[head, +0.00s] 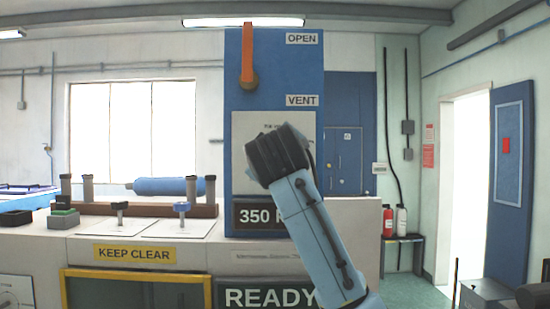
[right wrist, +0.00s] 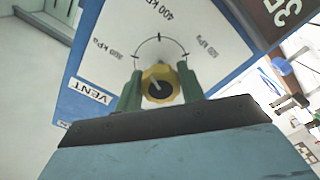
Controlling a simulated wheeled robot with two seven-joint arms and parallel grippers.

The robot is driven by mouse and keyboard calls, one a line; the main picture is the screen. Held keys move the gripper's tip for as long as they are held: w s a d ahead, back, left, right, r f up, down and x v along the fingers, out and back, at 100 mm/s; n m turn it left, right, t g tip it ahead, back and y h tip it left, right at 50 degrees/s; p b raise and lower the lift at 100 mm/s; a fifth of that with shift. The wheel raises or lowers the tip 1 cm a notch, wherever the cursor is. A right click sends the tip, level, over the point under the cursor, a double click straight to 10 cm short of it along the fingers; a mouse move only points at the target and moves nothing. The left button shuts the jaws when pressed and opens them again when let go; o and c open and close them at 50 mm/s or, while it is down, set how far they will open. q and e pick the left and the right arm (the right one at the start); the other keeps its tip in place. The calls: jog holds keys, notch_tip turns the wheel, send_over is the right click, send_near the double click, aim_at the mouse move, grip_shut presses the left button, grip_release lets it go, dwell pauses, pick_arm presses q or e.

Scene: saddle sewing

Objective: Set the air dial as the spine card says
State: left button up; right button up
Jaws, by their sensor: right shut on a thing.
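The air dial (right wrist: 160,73) is a yellow knob with a dark centre and a pale mark, on a white scale plate (right wrist: 200,22). The plate has a dark arc with ticks; one label reads 400 kPa, and the others are small and turned. My right gripper (right wrist: 158,92) is shut on the dial, one green finger on each side. In the head view my right arm hides the dial and part of the plate (head: 252,124). A dark display (head: 262,216) below reads 350, its end hidden by my arm. I cannot pick out the spine card. My left gripper is not in view.
The dial is on a tall blue panel (head: 240,110) with OPEN and VENT labels. An orange lever (head: 247,55) points up above it. A bench at left holds a blue roller (head: 168,187) and two knobbed clamps. A KEEP CLEAR sign (head: 134,253) is below.

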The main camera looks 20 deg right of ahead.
jog(key=m, duration=0.5)
jog(key=shift+a+f+m, duration=0.1)
jog(key=shift+f+m, duration=0.05)
jog(key=shift+m, duration=0.15)
jog(key=m, duration=0.5)
jog(key=shift+m, duration=0.3)
jog(key=o, duration=1)
jog(key=b+v, duration=0.3)
jog(key=v, duration=1)
jog(key=shift+s+b, duration=0.2)
jog(key=shift+b, duration=0.1)
